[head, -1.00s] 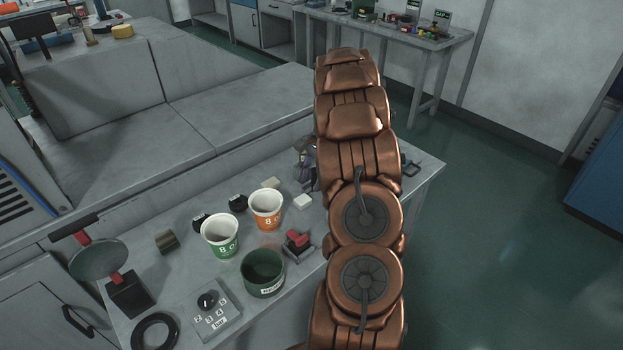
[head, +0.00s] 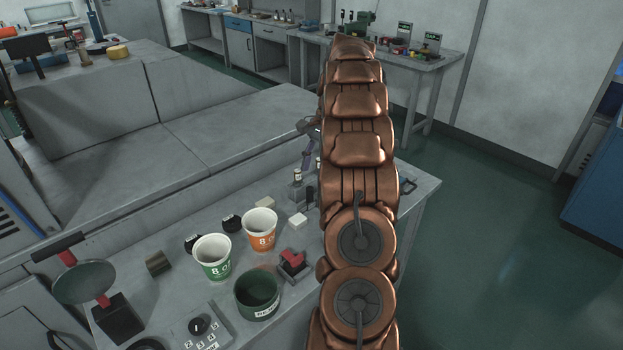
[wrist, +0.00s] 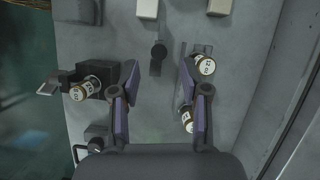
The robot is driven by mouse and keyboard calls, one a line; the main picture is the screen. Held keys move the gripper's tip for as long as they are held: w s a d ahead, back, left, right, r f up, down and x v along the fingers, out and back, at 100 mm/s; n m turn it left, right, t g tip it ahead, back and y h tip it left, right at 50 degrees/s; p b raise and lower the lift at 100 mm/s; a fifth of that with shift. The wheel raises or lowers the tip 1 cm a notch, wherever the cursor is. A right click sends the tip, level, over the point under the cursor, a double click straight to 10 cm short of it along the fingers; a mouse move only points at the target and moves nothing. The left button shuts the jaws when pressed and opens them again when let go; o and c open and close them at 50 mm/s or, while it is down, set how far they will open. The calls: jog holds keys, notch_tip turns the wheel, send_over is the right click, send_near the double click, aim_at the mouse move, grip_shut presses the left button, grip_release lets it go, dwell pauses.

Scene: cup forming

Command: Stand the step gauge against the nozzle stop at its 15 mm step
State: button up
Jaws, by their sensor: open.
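My gripper (wrist: 158,110) is open in the wrist view, with two purple-grey fingers and nothing between the tips. In the head view, part of my gripper (head: 309,140) shows left of my arm. A black stepped block (wrist: 122,78) stands beyond the left finger; I cannot tell surely whether it is the step gauge or part of the nozzle stop. A dark upright piece with a round end (wrist: 158,52) lies ahead of the gap between the fingers; its identity is unclear. It seems to show in the head view as a black post (head: 310,195).
Small labelled cylinders stand near the fingers, one at left (wrist: 86,88) and two at right (wrist: 204,66).

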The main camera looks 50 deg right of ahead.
jog(key=a+r+n+g+h+p, duration=0.15)
jog(key=a+r+n, duration=0.4)
jog(key=a, duration=0.75)
jog(key=s+a+r+n, duration=0.1)
jog(key=s+a, duration=0.1)
jog(key=a, duration=0.4)
jog(key=s+a+r+n, duration=0.2)
jog(key=a, duration=0.5)
jog(key=s+a+f+n+h, duration=0.1)
jog(key=s+a+f+n, duration=0.2)
jog(key=s+a, duration=0.3)
jog(key=s+a+f+n+h, duration=0.2)
jog(key=s+a+n, duration=0.3)
jog(key=s, duration=0.9)
jog(key=shift+a+f, duration=0.7)
jog(key=shift+a, duration=0.4)
jog(key=shift+o, duration=0.6)
jog(key=shift+s+f+n, duration=0.2)
jog(key=shift+s+n, duration=0.2)
jog(key=shift+n, duration=0.05)
jog(key=shift+c, duration=0.9)
